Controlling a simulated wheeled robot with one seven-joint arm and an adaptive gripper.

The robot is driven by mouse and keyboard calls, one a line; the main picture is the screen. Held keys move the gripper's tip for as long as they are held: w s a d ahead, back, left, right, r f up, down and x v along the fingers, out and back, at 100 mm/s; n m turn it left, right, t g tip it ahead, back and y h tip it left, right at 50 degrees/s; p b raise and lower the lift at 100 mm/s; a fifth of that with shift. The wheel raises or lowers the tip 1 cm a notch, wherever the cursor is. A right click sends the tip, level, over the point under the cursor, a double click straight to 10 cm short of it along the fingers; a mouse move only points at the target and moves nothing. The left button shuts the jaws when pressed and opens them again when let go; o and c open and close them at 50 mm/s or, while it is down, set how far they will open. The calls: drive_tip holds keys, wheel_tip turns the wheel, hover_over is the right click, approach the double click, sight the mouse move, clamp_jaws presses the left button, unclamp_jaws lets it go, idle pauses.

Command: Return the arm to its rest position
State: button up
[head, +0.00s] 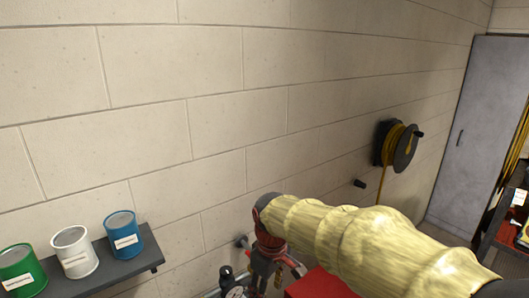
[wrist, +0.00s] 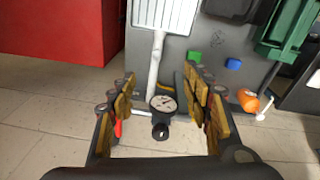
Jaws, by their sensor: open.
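My gripper (wrist: 160,80) shows in the wrist view with its tan-padded fingers spread apart. The jaws are open and nothing is clamped in them. A round white-faced gauge (wrist: 163,103) with a dark fitting below it shows in the gap between the fingers. It appears to lie beyond them, but I cannot tell the distance. In the head view my arm, in a pale yellow sleeve, reaches from the lower right toward the bottom centre.
A dark shelf (head: 110,272) holds green (head: 20,270), white (head: 75,252) and blue (head: 124,235) cans. A red box (head: 320,284) is below my arm. A hose reel (head: 398,146) hangs on the wall by a grey cabinet (head: 478,135). The wrist view shows tiled floor (wrist: 50,105).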

drive_tip(key=s+d+f+m+t+b, duration=0.2)
drive_tip(key=s+d+f+m+b, duration=0.3)
drive_tip(key=s+d+b, duration=0.3)
drive_tip(key=s+d+f+m+t+b, duration=0.2)
drive_tip(key=s+d+f+m+b, duration=0.2)
drive_tip(key=s+d+b, duration=0.4)
drive_tip(key=shift+s+d+f+m+t, duration=0.35)
drive_tip(key=shift+s+d+f, duration=0.5)
drive_tip(key=shift+s, duration=1.25)
